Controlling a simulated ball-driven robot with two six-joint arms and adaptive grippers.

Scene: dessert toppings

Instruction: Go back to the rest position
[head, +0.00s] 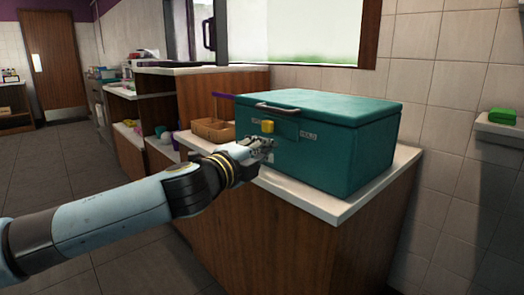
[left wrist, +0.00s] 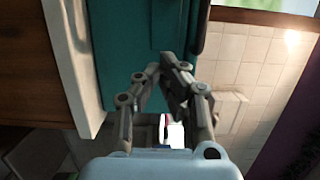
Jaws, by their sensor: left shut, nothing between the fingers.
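My left arm comes in from the left in the head view. Its gripper (head: 266,146) is in front of the teal box with its fingers shut and nothing between them. In the left wrist view the shut fingers (left wrist: 172,88) show in front of a teal surface. The teal box (head: 352,152) has a closed lid, a metal handle (head: 290,108) and a yellow latch (head: 267,127). The fingertips are just below the latch; I cannot tell whether they touch the box. My right gripper is not in view.
The box stands on a white-topped wooden counter (head: 328,209). A brown wooden tray (head: 213,130) lies behind my gripper. A green item (head: 502,116) rests on a wall ledge (head: 498,128) at the right. Shelves with small goods and a door (head: 52,65) are at the left. The tiled floor at the left is clear.

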